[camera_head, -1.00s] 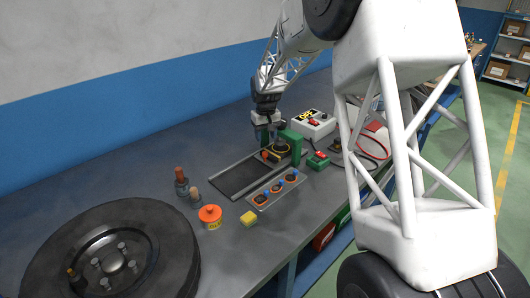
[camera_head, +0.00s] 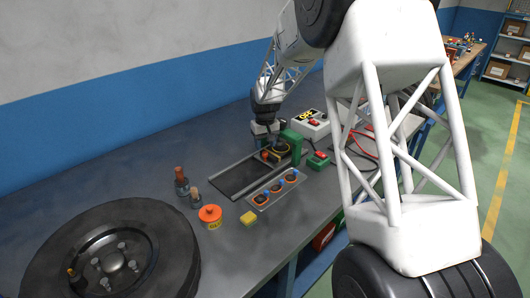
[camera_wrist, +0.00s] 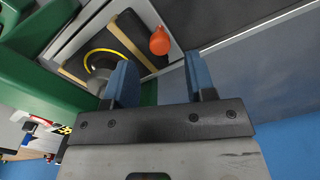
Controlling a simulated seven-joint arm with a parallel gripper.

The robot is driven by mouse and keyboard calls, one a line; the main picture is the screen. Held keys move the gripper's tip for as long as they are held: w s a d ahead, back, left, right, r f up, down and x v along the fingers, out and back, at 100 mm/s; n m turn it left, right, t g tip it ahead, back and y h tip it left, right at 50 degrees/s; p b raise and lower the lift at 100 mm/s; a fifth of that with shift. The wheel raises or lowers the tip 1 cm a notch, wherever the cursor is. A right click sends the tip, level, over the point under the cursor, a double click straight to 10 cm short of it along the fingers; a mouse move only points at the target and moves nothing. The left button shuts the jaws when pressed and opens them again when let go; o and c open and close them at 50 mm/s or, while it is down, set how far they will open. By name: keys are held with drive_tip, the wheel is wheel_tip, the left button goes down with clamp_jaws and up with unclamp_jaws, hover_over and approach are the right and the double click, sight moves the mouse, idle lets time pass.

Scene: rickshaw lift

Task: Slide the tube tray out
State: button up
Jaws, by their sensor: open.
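The tube tray, a dark panel with light strips, lies at the green press (camera_head: 297,143) and shows in the wrist view (camera_wrist: 143,28). A black tube ring with a yellow band (camera_wrist: 101,62) rests on it. An orange knob (camera_wrist: 160,41) sits at the tray's near edge; it is small in the head view (camera_head: 265,155). My gripper (camera_wrist: 158,82) is open, its blue fingers apart with nothing between them. In the wrist view the knob lies just beyond the fingertips. In the head view my gripper is close behind the tray, and its fingertips are partly hidden.
An empty dark railed bed (camera_head: 240,180) extends left of the tray. A plate with several orange-and-black patches (camera_head: 275,188) lies in front. A green box with a red switch (camera_head: 318,160) stands right. An orange tin (camera_head: 210,217), yellow block (camera_head: 248,218), bottles and a wheel (camera_head: 110,250) are left.

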sight(265, 153)
drive_tip(key=shift+f, duration=2.05)
clamp_jaws()
